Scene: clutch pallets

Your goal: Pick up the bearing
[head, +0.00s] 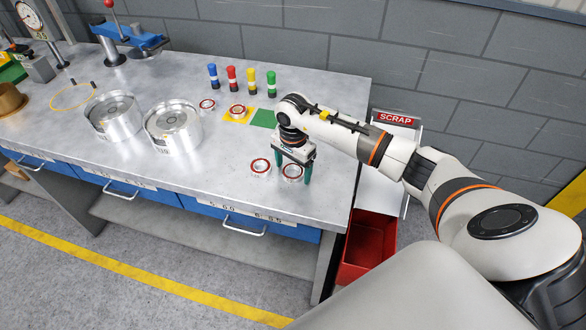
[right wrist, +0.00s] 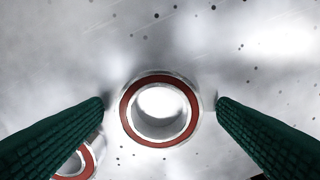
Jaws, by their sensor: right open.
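Two bearings with red seal rings lie flat near the front of the steel bench. My right gripper (head: 293,174) is directly above the right one (head: 292,171), pointing down. In the right wrist view its green fingers are open, one on each side of this bearing (right wrist: 160,142), and neither seems to touch it. The other bearing (head: 260,167) lies just to its left, and part of it shows beside the left finger in the right wrist view (right wrist: 73,166). My left gripper is not in view.
Further back, a bearing sits on a yellow square (head: 228,118), with another red-ringed bearing (head: 207,105) to its left. A green square (head: 263,118) and several coloured cylinders stand nearby. Two round metal housings (head: 173,128) stand left. A red scrap bin (head: 368,245) is off the bench's right end.

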